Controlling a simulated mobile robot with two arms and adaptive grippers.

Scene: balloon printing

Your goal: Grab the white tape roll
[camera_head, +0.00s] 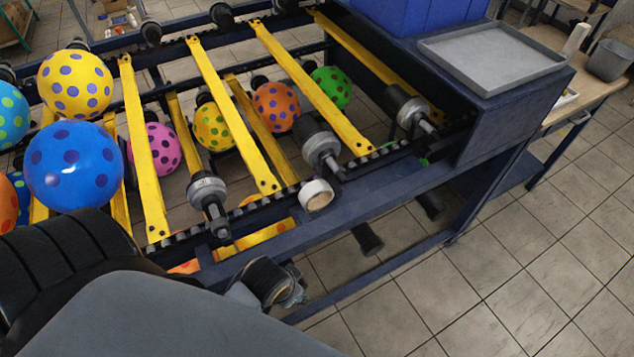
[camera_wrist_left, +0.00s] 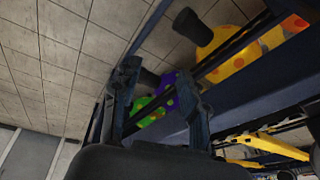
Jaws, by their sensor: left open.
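The white tape roll (camera_head: 316,195) sits on the dark blue front rail (camera_head: 380,194) of the balloon machine in the head view, its round side facing me. Nothing holds it. My left gripper (camera_wrist_left: 158,76) shows in the left wrist view with its two dark fingers apart and nothing gripped between them. The blue rail is close on the right of these fingers. I cannot make out the tape roll in the left wrist view. My right gripper is not in view.
Yellow bars (camera_head: 232,115) and black rollers cross the machine behind the rail. Several dotted balloons, including a blue one (camera_head: 75,165) and a yellow one (camera_head: 75,83), lie at the left. A grey tray (camera_head: 490,57) is at upper right. Tiled floor (camera_head: 520,270) is clear at lower right.

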